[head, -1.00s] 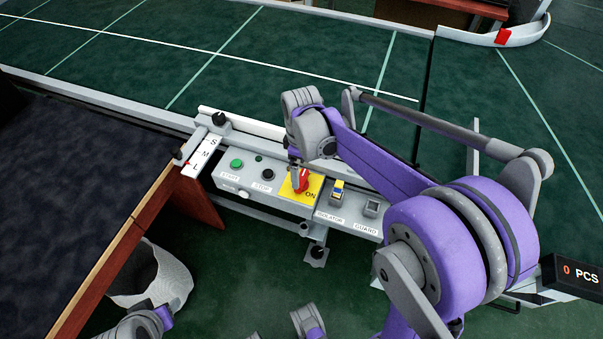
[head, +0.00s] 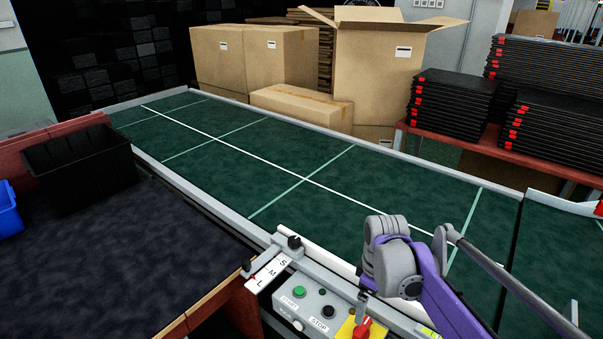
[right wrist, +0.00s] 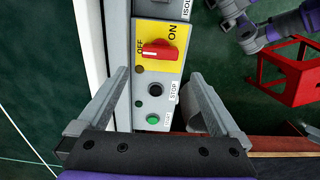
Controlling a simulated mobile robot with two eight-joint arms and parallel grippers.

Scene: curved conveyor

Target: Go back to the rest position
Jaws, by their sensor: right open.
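My right gripper (head: 362,305) is open and empty over the grey control box (head: 283,305) at the conveyor's near side. In the right wrist view, its two fingers (right wrist: 160,78) stand wide apart. The red rotary switch (right wrist: 158,51) on its yellow plate lies just beyond the tips, clear of both fingers. The switch also shows at the bottom of the head view (head: 362,328), partly hidden by the gripper. Purple-and-grey parts, apparently of my left arm (right wrist: 275,28), show at the upper right of the wrist view; its gripper fingers cannot be made out.
The green conveyor (head: 315,210) runs across the middle and is empty. A dark table (head: 110,250) at left holds a black crate (head: 80,170) and a blue bin (head: 8,210). Cartons (head: 250,60) stand behind the conveyor; stacked black items (head: 450,105) lie on a red table.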

